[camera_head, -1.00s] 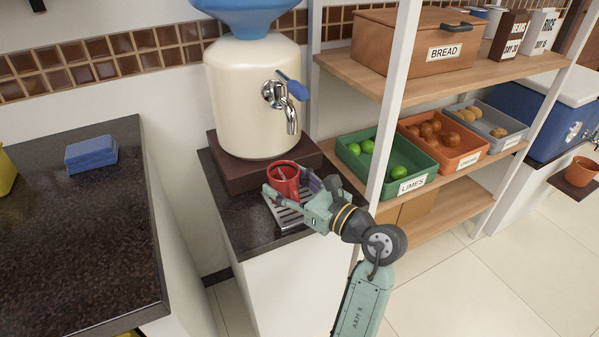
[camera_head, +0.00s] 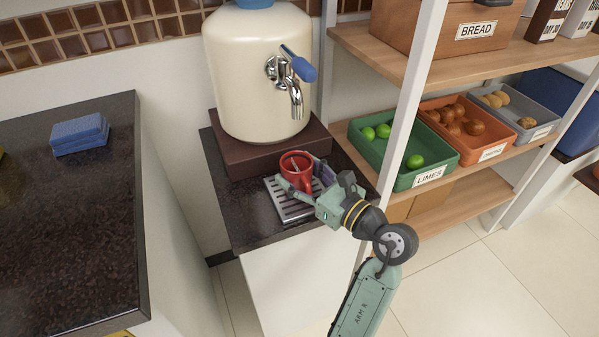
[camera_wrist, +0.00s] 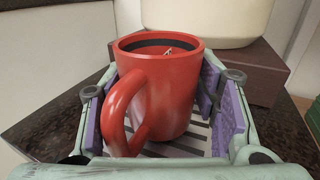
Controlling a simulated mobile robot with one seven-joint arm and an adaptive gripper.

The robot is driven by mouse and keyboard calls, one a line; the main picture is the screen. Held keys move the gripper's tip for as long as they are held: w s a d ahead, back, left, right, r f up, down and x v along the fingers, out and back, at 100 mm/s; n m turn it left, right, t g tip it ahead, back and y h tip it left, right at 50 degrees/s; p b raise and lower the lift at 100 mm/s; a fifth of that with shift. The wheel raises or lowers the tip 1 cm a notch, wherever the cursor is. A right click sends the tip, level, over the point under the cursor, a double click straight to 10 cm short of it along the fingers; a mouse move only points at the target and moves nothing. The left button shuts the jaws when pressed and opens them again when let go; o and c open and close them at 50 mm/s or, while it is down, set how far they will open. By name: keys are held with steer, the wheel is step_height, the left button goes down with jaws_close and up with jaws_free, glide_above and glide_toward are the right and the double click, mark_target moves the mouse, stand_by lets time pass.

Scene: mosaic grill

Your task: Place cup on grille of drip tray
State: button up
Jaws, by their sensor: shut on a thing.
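The red cup (camera_head: 296,168) is upright over the slatted metal grille of the drip tray (camera_head: 287,208), near its back part. The cup fills the middle of the wrist view (camera_wrist: 165,90), with its handle facing the camera and something thin inside. My gripper (camera_head: 305,186) is shut on the cup, with its purple-padded fingers on both sides of it. The grille's slats show beneath the cup in the wrist view (camera_wrist: 190,140). The cup's base is partly hidden, so I cannot tell whether it touches the grille.
A cream dispenser (camera_head: 255,90) with a metal tap (camera_head: 291,85) stands on a brown block (camera_head: 235,158) behind the cup. A shelf post (camera_head: 405,110) and the green limes bin (camera_head: 395,175) are to the right. A dark counter (camera_head: 70,220) with a blue sponge (camera_head: 80,134) is at left.

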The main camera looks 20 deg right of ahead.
steer(key=shift+f, duration=0.25)
steer(key=o, duration=1.2)
steer(key=shift+r, duration=0.1)
steer(key=shift+o, duration=0.2)
steer(key=shift+r, duration=0.1)
steer(key=shift+r, duration=0.2)
steer(key=b+v, duration=0.3)
steer(key=v, duration=0.9)
steer(key=shift+f, duration=0.15)
